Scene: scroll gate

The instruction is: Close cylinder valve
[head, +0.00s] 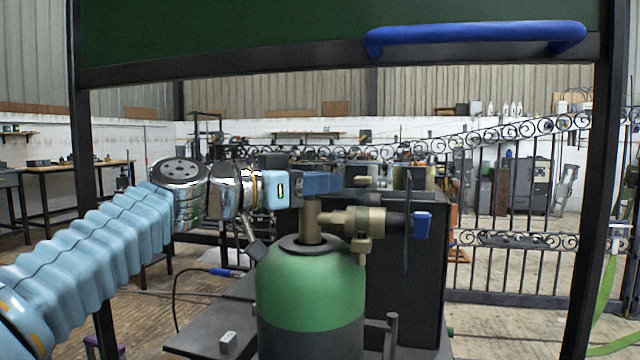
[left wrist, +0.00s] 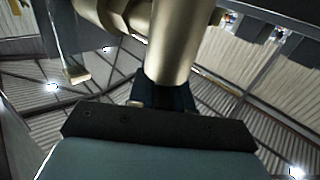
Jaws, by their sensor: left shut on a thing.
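A gas cylinder (head: 312,290) with a green shoulder and dark body stands upright in the centre of the head view. A brass valve (head: 312,220) rises from its top, with a side fitting and a blue knob (head: 422,225) to the right. My left gripper (head: 312,184) comes in from the left and is shut at the top of the valve. The valve's top handle is hidden between its blue fingers. In the left wrist view the brass valve stem (left wrist: 180,45) stands right beyond the dark gripper pad (left wrist: 155,125). My right gripper is not in view.
A dark box (head: 405,290) stands right behind the cylinder. A dark frame with a green panel (head: 230,30) and blue handle bar (head: 475,36) spans overhead, with posts at both sides. A scrolled metal gate (head: 510,200) stands behind. A cable (head: 190,275) lies at left.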

